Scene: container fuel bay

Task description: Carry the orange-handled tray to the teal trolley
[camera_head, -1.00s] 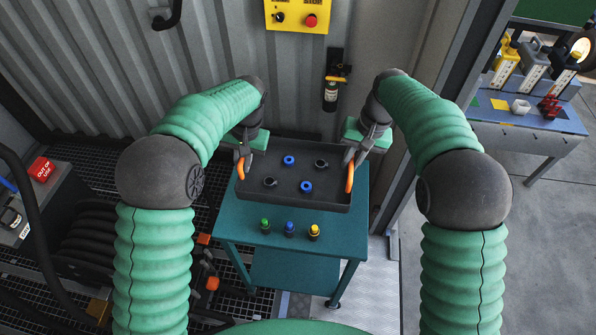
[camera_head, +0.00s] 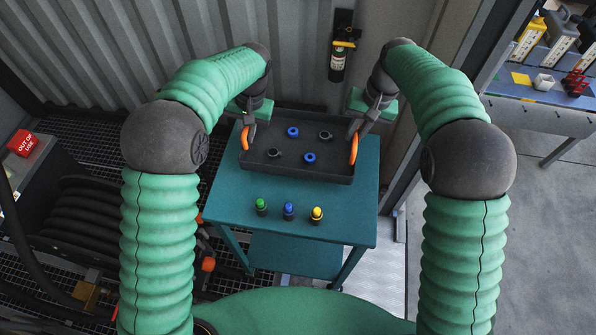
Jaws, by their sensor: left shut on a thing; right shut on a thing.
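The black tray (camera_head: 297,172) with orange handles is over the back part of the teal trolley (camera_head: 330,210). I cannot tell whether it rests on the top or hangs just above it. It holds two blue rings and two dark ring-shaped parts. My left gripper (camera_head: 246,134) is shut on the left orange handle (camera_head: 243,139). My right gripper (camera_head: 355,134) is shut on the right orange handle (camera_head: 354,149). The tray looks about level. The fingertips are partly hidden by the handles and wrists.
Green (camera_head: 261,206), blue (camera_head: 289,211) and yellow (camera_head: 316,215) capped pieces stand on the trolley's front part. A corrugated wall (camera_head: 120,60) is close behind, with a small extinguisher (camera_head: 339,60). A blue workbench (camera_head: 545,115) stands at the right. A red-labelled box (camera_head: 25,143) is at the left.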

